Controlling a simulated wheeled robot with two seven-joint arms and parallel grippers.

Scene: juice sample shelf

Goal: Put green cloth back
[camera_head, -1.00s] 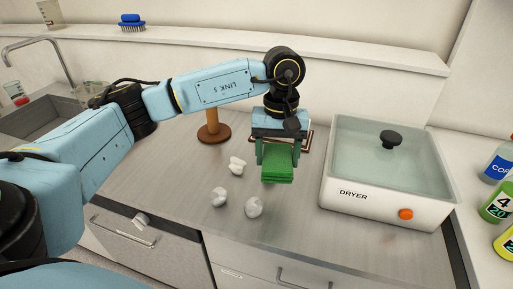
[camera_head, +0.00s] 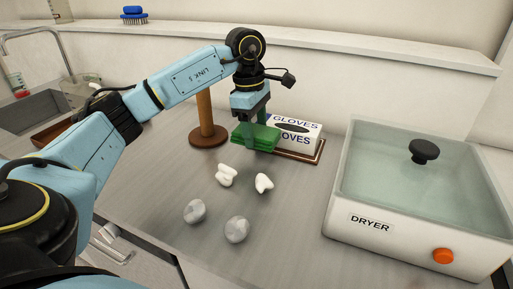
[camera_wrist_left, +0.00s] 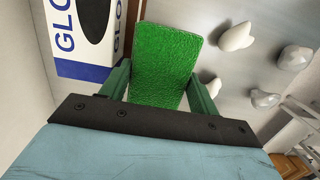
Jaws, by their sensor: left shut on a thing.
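The folded green cloth (camera_head: 258,140) is held above the counter in my left gripper (camera_head: 250,127), whose fingers are shut on it. In the left wrist view the cloth (camera_wrist_left: 162,62) spans the space between the two green fingers. The cloth is just left of and in front of the gloves box (camera_head: 298,135), which stands on a brown tray (camera_head: 308,157). Whether the cloth overlaps the tray's left part or touches it is unclear. My right gripper is not in view.
A wooden post on a round base (camera_head: 208,137) stands left of the cloth. Several white and grey crumpled pieces (camera_head: 226,175) lie on the counter in front. The dryer (camera_head: 415,205) with a glass lid is at right. A sink (camera_head: 45,110) is at far left.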

